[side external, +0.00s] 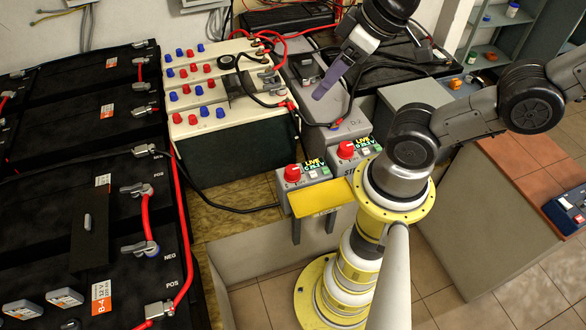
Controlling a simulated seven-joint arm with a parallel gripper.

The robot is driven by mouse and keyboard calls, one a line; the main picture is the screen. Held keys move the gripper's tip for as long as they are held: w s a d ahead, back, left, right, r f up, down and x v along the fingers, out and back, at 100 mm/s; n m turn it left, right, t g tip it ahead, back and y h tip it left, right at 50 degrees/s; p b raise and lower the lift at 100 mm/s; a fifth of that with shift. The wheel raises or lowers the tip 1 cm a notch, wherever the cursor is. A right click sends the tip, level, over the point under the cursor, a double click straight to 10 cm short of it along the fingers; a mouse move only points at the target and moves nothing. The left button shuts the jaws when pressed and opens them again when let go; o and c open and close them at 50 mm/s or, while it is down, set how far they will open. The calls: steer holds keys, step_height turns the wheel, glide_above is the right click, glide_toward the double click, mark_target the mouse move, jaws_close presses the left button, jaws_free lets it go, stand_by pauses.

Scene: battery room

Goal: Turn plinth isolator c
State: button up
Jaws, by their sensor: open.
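Two grey isolator boxes stand on the plinth in the middle of the side view, each with a red rotary knob on top and a small lit display reading "LIVE". The nearer, left isolator has its knob (293,173) beside its display (315,168). The right isolator has its knob (346,150) beside its display (366,145). I cannot read which of them is c. My gripper (322,95) hangs above and behind the isolators, pointing down and left, apart from both knobs. It is open and empty; its fingers overlap in this view.
A yellow plate (322,198) fronts the left isolator. White-topped batteries (240,135) with red and blue caps stand left, beside large black batteries (80,125). Black and red cables loop around the grey cases behind. My lower arm stands close at the right isolator. Shelves (492,45) stand back right.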

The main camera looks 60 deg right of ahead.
steer(key=shift+o, duration=1)
steer(key=shift+w+r+n, duration=0.15)
steer(key=shift+w+n, duration=0.1)
steer(key=shift+n, duration=0.15)
steer(key=w+d+f+n, duration=0.2)
steer(key=w+f+n, duration=0.1)
steer(key=w, duration=0.4)
steer(key=w+d+f+n, duration=0.2)
steer(key=w+f+n, duration=0.1)
steer(key=w, duration=0.4)
steer(key=g, duration=0.6)
glide_toward(293, 169)
step_height(293, 169, down, 9)
steer(key=shift+s+f, duration=0.1)
steer(key=c, duration=1.4)
